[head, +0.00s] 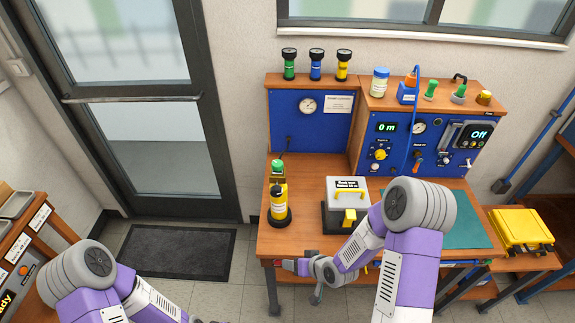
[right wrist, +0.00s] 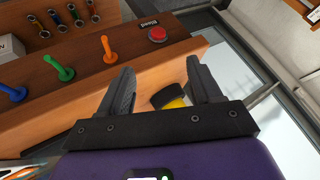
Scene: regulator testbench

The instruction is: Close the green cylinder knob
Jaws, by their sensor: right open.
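A yellow and black cylinder (head: 279,199) stands upright at the left side of the wooden workbench (head: 310,244), in the head view. My right gripper is in front of the bench's front edge, below and apart from the cylinder. In the right wrist view my right gripper (right wrist: 160,65) is open, its two black fingers wide apart with nothing held. A yellow and black object (right wrist: 170,97) shows beyond the gap; I cannot tell whether it is the cylinder. My left gripper is out of the head view.
A grey case (head: 347,193) stands right of the cylinder. Blue panels (head: 310,130) rise behind. In the right wrist view, blue, green and orange handles (right wrist: 110,50) and a red button (right wrist: 157,34) line a wooden face. A yellow case (head: 520,229) is at right.

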